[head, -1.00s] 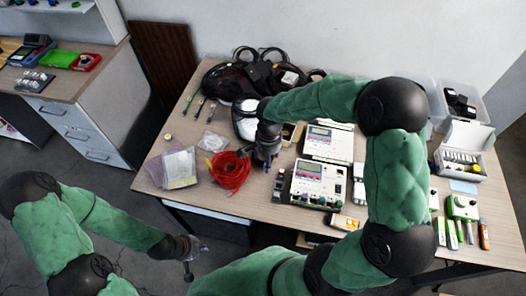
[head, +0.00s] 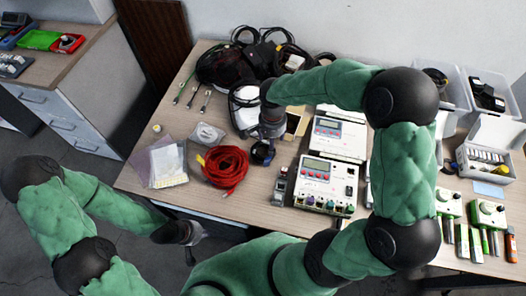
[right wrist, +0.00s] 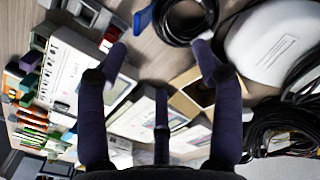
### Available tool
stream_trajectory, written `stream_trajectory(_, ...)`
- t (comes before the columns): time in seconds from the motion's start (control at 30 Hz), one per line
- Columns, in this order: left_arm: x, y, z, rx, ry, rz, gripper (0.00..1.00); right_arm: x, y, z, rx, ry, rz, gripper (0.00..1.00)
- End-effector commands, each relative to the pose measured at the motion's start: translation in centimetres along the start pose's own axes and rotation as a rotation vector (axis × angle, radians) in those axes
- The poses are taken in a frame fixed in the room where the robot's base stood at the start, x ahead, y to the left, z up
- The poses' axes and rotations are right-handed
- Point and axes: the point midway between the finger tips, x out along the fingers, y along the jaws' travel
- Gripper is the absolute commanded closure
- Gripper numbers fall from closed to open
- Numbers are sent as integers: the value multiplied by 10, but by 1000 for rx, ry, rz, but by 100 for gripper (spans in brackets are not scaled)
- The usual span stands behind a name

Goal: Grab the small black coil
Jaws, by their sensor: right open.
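The small black coil (head: 262,152) lies on the table just right of the red cable bundle, partly hidden by my right gripper. In the right wrist view, a black coil (right wrist: 186,24) is at the top edge, partly cut off, beyond the tips of my right fingers. My right gripper (right wrist: 158,72) is open with its fingers spread and nothing between them. In the head view, my right gripper (head: 271,130) is above the table, just behind the coil. My left gripper (head: 192,234) hangs low in front of the table, away from the coil; its jaw state is unclear.
The red cable (head: 226,168) lies left of the coil. White instruments (head: 327,184) stand to the right. A white rounded device (head: 243,108) and larger black cables (head: 225,66) lie behind. Bare table (head: 135,182) shows at the left front.

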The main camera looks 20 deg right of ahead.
Motion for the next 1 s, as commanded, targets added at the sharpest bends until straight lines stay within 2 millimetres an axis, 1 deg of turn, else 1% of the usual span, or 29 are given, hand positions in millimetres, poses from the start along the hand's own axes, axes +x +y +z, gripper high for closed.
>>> stream_trajectory(0.17, 6, -2, 0, 0, 0, 0, 100, 22, 1, 0, 0, -2, 2, 33)
stream_trajectory(0.3, 13, -5, 0, 0, 0, 0, 100, 43, 1, 0, 1, -2, 2, 33)
stream_trajectory(0.4, 15, -5, -1, 0, 0, 0, 100, 52, 0, 0, 0, -1, 1, 33)
stream_trajectory(0.57, 18, -6, -1, 0, 0, 0, 100, 60, 0, -1, 1, -1, 0, 33)
stream_trajectory(0.83, 33, -12, -1, 0, 0, 0, 100, 98, 3, -4, -1, -2, 2, 33)
stream_trajectory(0.9, 35, -13, -1, 0, 0, 0, 100, 103, 2, -4, 0, -2, 1, 33)
stream_trajectory(1.0, 35, -12, -1, 0, 0, 0, 100, 105, 2, -4, 1, 0, -1, 33)
